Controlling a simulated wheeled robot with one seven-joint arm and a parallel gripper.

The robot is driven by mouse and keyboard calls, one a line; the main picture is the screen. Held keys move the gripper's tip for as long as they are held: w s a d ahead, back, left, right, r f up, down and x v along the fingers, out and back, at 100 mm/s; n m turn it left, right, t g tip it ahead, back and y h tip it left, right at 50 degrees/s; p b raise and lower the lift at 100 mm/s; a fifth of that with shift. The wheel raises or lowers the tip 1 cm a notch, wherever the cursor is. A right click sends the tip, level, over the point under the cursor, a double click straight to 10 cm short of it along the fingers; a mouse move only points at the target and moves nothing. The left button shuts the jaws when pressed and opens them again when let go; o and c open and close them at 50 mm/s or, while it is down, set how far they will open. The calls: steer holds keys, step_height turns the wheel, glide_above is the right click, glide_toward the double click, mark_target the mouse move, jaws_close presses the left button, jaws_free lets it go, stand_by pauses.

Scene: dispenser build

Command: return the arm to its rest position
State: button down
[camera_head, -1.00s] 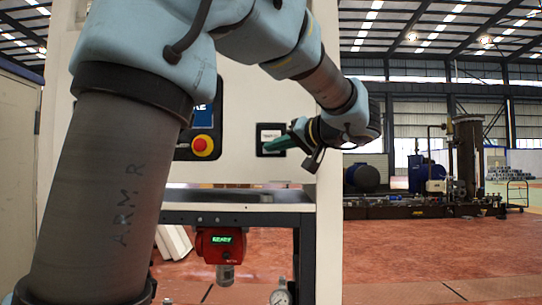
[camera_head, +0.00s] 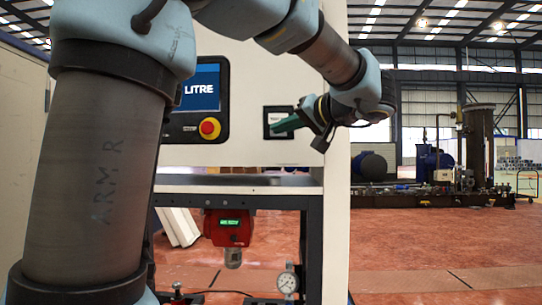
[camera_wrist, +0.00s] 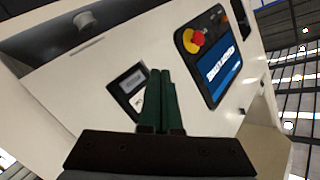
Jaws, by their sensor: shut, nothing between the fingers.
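My gripper (camera_head: 286,126) has green fingers and is at the end of my arm, in front of the dispenser's white front panel (camera_head: 270,80). The fingers are together with nothing between them. In the wrist view the closed green fingers (camera_wrist: 159,88) point at the panel, beside a small black-framed display (camera_wrist: 128,88). That display (camera_head: 277,117) also shows in the head view, partly covered by the fingers. I cannot tell whether the fingertips touch the panel. My arm is bent and reaches across the upper part of the head view.
A blue screen (camera_head: 201,89) and a red emergency button (camera_head: 209,128) sit left of my gripper. Below are a shelf (camera_head: 235,181), a red device (camera_head: 228,228) and a pressure gauge (camera_head: 287,282). Open red floor (camera_head: 430,240) lies to the right, with machinery (camera_head: 480,150) farther back.

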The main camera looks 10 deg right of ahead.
steer(key=a+f+m+g+h, duration=0.1)
steer(key=a+f+m+g, duration=0.2)
steer(key=f, duration=0.7)
steer(key=a+f+g+h, duration=0.1)
steer(key=a+f+g, duration=0.2)
steer(key=a+f, duration=0.5)
steer(key=s+a+f+g+h, duration=0.2)
steer(key=s+f, duration=0.2)
steer(key=f, duration=0.4)
steer(key=s+a+f+n+g+h, duration=0.1)
steer(key=s+a+f+g+h, duration=0.1)
steer(key=f, duration=0.6)
steer(key=s+a+f+n+g+h, duration=0.1)
steer(key=s+a+f+h, duration=0.1)
steer(key=s+f, duration=0.3)
step_height(320, 180, down, 3)
steer(key=shift+s+f+g+h, duration=0.15)
steer(key=shift+s+g+h, duration=0.25)
steer(key=shift+h, duration=0.4)
steer(key=shift+w, duration=0.1)
